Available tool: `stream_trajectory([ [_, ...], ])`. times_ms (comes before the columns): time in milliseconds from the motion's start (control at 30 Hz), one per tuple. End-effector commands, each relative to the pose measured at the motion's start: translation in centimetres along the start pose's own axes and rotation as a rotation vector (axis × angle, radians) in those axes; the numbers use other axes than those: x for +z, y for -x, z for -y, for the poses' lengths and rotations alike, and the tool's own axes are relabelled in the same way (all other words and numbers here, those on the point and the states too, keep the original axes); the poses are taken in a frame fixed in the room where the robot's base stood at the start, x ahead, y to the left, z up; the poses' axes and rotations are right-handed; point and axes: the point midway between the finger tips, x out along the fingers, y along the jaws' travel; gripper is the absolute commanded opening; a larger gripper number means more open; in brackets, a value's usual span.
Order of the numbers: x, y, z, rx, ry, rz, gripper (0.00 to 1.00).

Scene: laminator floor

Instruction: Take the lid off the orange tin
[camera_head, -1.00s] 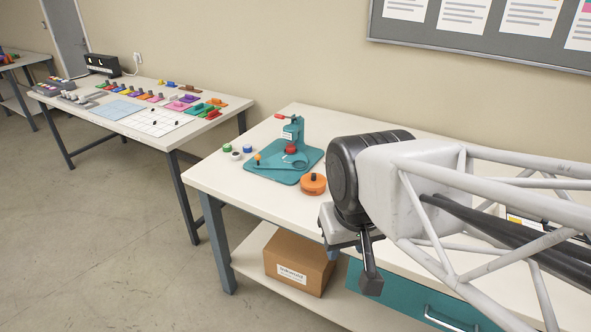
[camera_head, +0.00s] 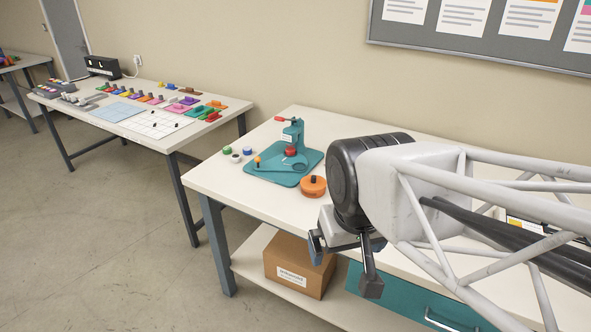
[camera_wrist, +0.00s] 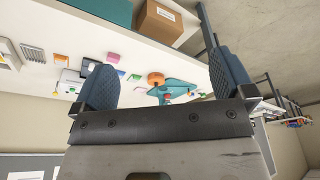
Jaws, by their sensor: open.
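The orange tin (camera_head: 313,187) stands upright on the white workbench, just right of the teal press base. My gripper (camera_head: 344,264) is open and empty. In the head view it hangs at the bench's front edge, nearer the camera than the tin and apart from it. In the wrist view, my gripper's two blue pads (camera_wrist: 160,68) stand wide apart, and the small orange tin (camera_wrist: 156,77) shows far off between them. My arm hides part of the bench to the right.
A teal press (camera_head: 292,140) with a red-tipped handle stands behind the tin. A cardboard box (camera_head: 300,266) sits on the shelf below. A second table (camera_head: 130,103) with many small pieces stands at the left.

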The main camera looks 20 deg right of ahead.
Motion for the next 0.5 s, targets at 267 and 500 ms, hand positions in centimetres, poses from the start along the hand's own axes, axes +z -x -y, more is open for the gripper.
stream_trajectory([
  [267,-0.2,0.0,0.0,0.0,0.004,0.001,1.0],
  [500,-2.6,0.0,-0.1,-0.004,0.047,0.011,1.0],
])
